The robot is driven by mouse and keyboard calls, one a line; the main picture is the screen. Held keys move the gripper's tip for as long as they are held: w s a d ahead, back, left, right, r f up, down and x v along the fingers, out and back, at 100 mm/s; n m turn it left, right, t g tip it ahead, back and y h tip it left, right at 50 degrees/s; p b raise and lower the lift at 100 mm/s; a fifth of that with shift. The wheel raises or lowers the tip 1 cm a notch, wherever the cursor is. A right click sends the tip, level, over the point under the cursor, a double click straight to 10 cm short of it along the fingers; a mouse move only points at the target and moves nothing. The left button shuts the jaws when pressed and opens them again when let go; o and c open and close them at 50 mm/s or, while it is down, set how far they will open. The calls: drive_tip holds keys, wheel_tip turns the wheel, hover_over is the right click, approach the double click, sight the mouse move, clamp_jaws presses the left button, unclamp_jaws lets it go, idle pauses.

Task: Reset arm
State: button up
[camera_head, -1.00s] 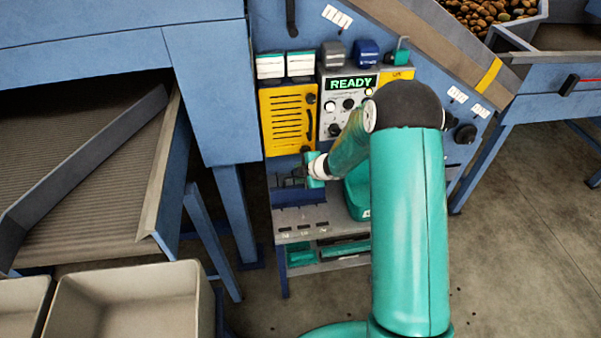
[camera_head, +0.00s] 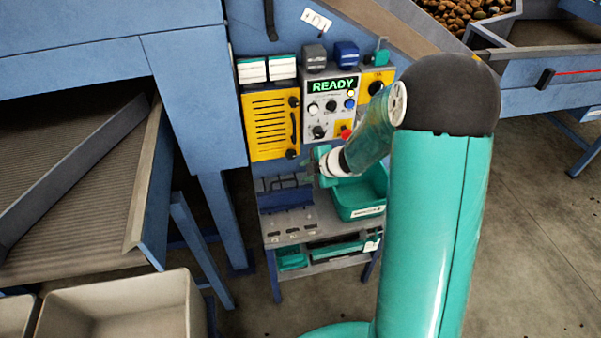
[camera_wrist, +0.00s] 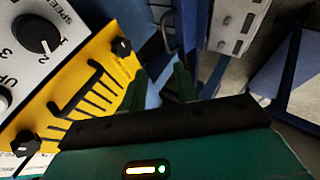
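My arm, teal with a black elbow, rises at the right of the head view and bends toward the control panel. My gripper (camera_head: 316,167) is in front of the lower panel, above the small shelf. In the wrist view its two teal fingertips (camera_wrist: 160,88) stand apart with nothing visible between them. The control panel (camera_head: 318,97) reads READY and has knobs, lit buttons and a red button. The yellow vented cover (camera_head: 270,122) with a dark handle sits left of it and also shows close by in the wrist view (camera_wrist: 118,62).
The small shelf (camera_head: 288,233) below the panel carries a blue rack (camera_head: 284,198) and a teal bin (camera_head: 362,197). A blue-framed conveyor (camera_head: 75,190) and a pale crate (camera_head: 120,316) stand at left. Potatoes (camera_head: 462,18) lie in a hopper at upper right. Floor at right is clear.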

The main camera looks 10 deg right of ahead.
drive_tip(key=shift+s+d+r, duration=0.15)
drive_tip(key=shift+r, duration=0.05)
idle(0.4)
drive_tip(key=s+d+r+m+t+h, duration=0.1)
drive_tip(key=s+d+r+m+h, duration=0.2)
drive_tip(key=r, duration=0.4)
drive_tip(key=s+d+r+m+h, duration=0.1)
drive_tip(key=s+r+m+h, duration=0.1)
drive_tip(key=r+m, duration=0.3)
drive_tip(key=s+d+r+m+t+h, duration=0.1)
drive_tip(key=s+d+r+m+h, duration=0.15)
drive_tip(key=r, duration=0.55)
drive_tip(key=s+a+r+m+g+y, duration=0.1)
drive_tip(key=s+a+m, duration=0.3)
drive_tip(key=s, duration=0.7)
drive_tip(key=s+a+r+m+g+y, duration=0.1)
drive_tip(key=s+a+m, duration=0.3)
drive_tip(key=s, duration=0.7)
drive_tip(key=shift+a+r+m+g+y, duration=0.15)
drive_tip(key=shift+r+m+g+y, duration=0.2)
drive_tip(key=shift+r+m+g, duration=0.4)
